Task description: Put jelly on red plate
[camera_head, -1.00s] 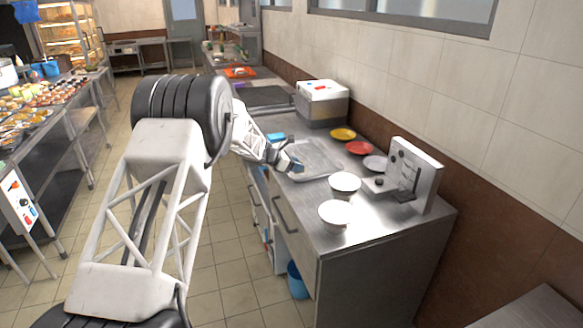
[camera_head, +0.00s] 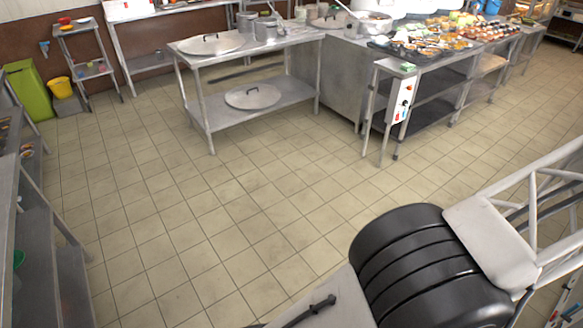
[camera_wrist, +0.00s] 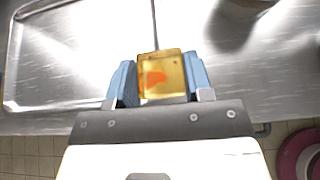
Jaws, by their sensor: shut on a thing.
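In the wrist view, my gripper (camera_wrist: 161,82) has two blue fingers shut on the jelly (camera_wrist: 162,74). The jelly is a small translucent amber-yellow block with an orange-red patch in it. It is held over a steel surface; its height above it is hard to tell. The red plate is not seen on the counter in either current view. The head view shows only part of my arm and not my gripper.
The wrist view shows a steel counter (camera_wrist: 270,75) with a shallow tray rim (camera_wrist: 14,55) at left, and a round pinkish-red thing (camera_wrist: 303,155) at lower right, beyond the edge. The head view shows open tiled floor and a steel table (camera_head: 262,45) with pot lids.

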